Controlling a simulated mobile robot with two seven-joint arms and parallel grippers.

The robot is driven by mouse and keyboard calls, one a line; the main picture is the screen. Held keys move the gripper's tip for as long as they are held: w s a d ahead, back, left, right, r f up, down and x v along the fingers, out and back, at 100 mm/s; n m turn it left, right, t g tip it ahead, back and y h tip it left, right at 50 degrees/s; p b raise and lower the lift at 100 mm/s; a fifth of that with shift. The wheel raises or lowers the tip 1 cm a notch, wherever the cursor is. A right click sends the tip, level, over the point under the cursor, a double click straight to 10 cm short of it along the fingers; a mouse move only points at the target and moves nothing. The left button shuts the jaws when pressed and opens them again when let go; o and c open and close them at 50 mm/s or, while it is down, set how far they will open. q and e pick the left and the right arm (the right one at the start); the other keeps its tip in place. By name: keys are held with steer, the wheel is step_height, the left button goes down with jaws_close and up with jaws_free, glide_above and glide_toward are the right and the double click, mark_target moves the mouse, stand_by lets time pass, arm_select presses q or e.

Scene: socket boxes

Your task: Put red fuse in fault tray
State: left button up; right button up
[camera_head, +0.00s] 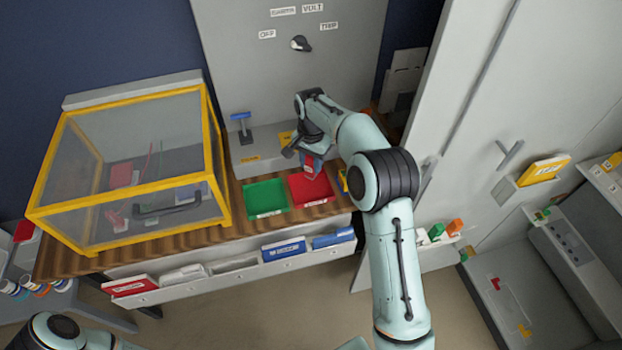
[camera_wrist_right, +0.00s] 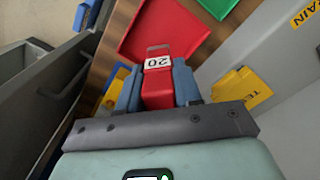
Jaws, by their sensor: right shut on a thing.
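The red fuse (camera_wrist_right: 158,85), with a white label reading 20, is between the fingers of my right gripper (camera_wrist_right: 158,88) in the right wrist view. The gripper is shut on it. In the head view the right gripper (camera_head: 312,162) is above the back part of the red tray (camera_head: 308,190), and the fuse shows small and partly hidden by the fingers. The red tray (camera_wrist_right: 165,28) also shows beyond the fuse in the wrist view. I cannot tell whether the fuse touches the tray. My left gripper is not in view; only part of that arm shows at bottom left.
A green tray (camera_head: 265,197) stands left of the red one. A yellow-framed clear box (camera_head: 135,165) fills the left of the bench. A blue-handled lever (camera_head: 242,125) stands behind the green tray. A grey panel with a knob (camera_head: 300,44) rises at the back.

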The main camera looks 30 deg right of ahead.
mark_target(311, 177)
steer(key=shift+w+f, duration=0.15)
steer(key=shift+f, duration=0.6)
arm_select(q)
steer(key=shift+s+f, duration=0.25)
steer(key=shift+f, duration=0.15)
arm_select(e)
steer(key=shift+f, duration=2.75)
steer(key=shift+f, duration=0.1)
steer(key=o, duration=1)
step_height(311, 177, up, 12)
steer(key=shift+r+p, duration=0.15)
steer(key=shift+p, duration=0.3)
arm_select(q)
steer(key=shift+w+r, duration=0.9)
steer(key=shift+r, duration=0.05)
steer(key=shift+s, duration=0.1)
